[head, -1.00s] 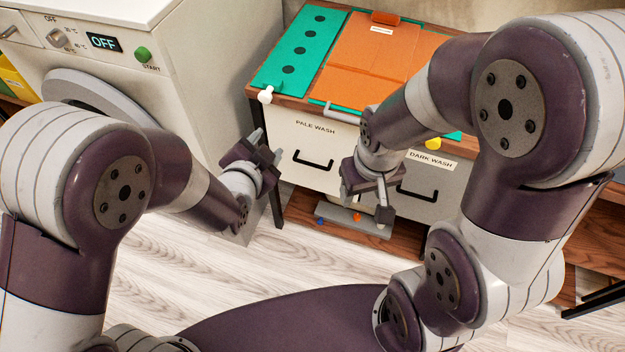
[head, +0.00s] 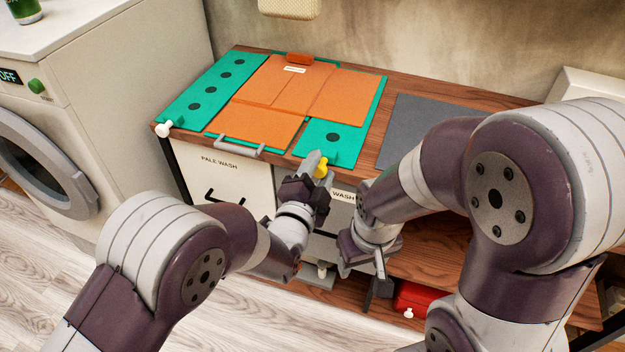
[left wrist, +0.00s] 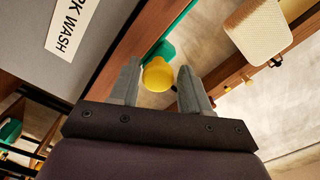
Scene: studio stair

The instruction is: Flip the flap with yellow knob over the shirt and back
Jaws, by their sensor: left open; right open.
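An orange shirt (head: 275,95) lies on a green folding board with dark holes. The board's right flap (head: 335,132) lies flat, partly under the shirt. Its yellow knob (head: 321,170) sticks out at the cabinet's front edge. My left gripper (head: 318,162) is open at the knob. In the left wrist view, the yellow knob (left wrist: 158,75) shows between the open fingers (left wrist: 156,85), and contact cannot be told. My right gripper (head: 377,278) is open and empty, low in front of the cabinet.
The board's left flap (head: 208,92) has a white knob (head: 163,129). A grey handle (head: 238,147) sits at the board's front edge. A dark grey mat (head: 408,125) lies to the right on the wooden top. A washing machine (head: 110,90) stands left. A red box (head: 415,298) is below.

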